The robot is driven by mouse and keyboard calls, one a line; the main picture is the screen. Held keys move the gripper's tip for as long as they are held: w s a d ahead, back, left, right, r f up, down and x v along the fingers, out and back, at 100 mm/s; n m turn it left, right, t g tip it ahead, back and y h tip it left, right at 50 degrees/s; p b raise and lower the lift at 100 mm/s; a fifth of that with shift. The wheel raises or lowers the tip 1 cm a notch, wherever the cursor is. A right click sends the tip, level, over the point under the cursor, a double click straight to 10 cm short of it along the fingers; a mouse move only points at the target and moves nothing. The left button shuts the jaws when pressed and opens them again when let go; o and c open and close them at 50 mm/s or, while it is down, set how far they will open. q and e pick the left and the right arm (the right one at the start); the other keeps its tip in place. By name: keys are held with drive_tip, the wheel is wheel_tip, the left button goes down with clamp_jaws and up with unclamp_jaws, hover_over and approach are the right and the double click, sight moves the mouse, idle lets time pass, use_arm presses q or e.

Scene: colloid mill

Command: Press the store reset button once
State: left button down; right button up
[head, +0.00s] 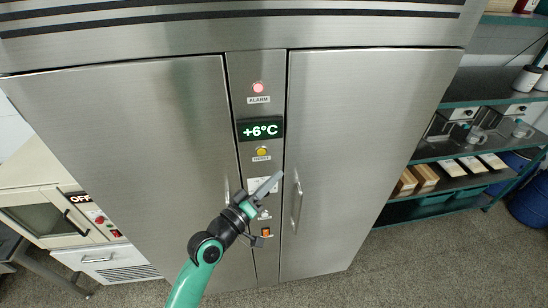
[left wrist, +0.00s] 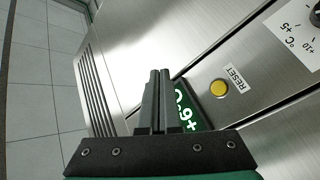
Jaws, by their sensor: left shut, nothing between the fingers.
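The yellow reset button (head: 262,152) sits on the centre panel of a steel cabinet (head: 180,140), just under the green display (head: 260,129) reading +6°C. In the left wrist view the yellow button (left wrist: 218,88) is beside its RESET label (left wrist: 235,78). A lit pink ALARM lamp (head: 258,87) is above the display. My left gripper (head: 274,181) is shut and empty, below and slightly right of the button in the head view. In the left wrist view its fingers (left wrist: 158,75) lie left of the button, apart from it, partly covering the display. My right gripper is not seen.
Door handles (head: 297,202) flank the centre panel. Below the button are a dial plate, also in the left wrist view (left wrist: 300,30), and an orange switch (head: 266,232). A cream machine (head: 50,215) stands left; green shelving (head: 470,150) stands right. The right door's front is clear.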

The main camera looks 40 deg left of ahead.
sight(261, 152)
use_arm(q)
drive_tip(key=a+f, duration=0.1)
drive_tip(key=s+a+f+y, duration=0.1)
drive_tip(key=shift+s+a+f+n+g, duration=0.1)
drive_tip(key=shift+a+f+n+g, duration=0.2)
drive_tip(key=shift+f+n, duration=0.1)
drive_tip(key=w+a+b, duration=0.5)
drive_tip(key=a+b, duration=0.1)
drive_tip(key=b, duration=0.1)
drive_tip(key=shift+w+a+r, duration=0.1)
drive_tip(key=shift+w+a, duration=0.25)
drive_tip(key=shift+w, duration=0.05)
idle(1.7)
